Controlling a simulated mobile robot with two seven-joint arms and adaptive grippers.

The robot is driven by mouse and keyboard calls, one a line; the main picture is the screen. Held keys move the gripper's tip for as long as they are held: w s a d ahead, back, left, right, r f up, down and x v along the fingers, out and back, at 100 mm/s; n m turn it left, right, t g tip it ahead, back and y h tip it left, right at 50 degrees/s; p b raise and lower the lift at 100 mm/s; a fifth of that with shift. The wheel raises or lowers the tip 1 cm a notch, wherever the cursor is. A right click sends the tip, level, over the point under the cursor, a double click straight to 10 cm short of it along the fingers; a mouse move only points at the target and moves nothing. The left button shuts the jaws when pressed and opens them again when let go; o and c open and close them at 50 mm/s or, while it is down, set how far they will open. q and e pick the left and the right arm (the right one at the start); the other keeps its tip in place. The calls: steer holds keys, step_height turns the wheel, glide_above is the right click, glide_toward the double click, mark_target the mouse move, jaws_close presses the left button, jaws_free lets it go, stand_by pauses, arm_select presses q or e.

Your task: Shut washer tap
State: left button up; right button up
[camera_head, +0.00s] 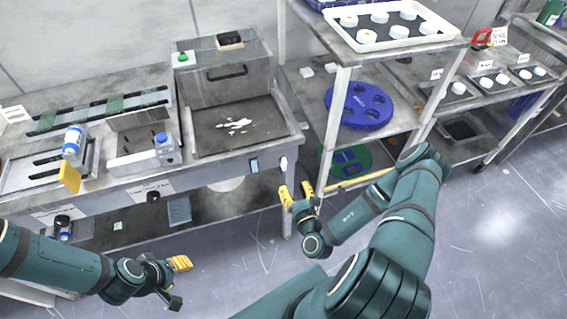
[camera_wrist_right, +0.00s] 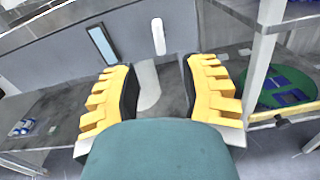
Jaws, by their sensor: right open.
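A small white lever (camera_head: 283,163), which looks like the washer tap, sits on the front panel of the grey washer (camera_head: 215,172), near its right corner. In the right wrist view the white lever (camera_wrist_right: 158,36) stands upright, beyond and between my fingers. My right gripper (camera_head: 296,191) is open and empty, just below and in front of the lever; its yellow fingers (camera_wrist_right: 160,88) are spread and apart from it. My left gripper (camera_head: 176,275) hangs low at the left, away from the washer; its jaw opening is unclear.
A blue-grey panel (camera_head: 254,165) is left of the lever. A metal rack post (camera_head: 330,135) stands close on the right, with a blue disc (camera_head: 360,104) and a green disc (camera_head: 345,160) on its shelves. The floor in front is clear.

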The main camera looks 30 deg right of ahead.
mark_target(285, 168)
steer(key=x, duration=0.9)
steer(key=shift+w+b, duration=0.35)
steer(key=shift+w, duration=0.1)
jaws_close()
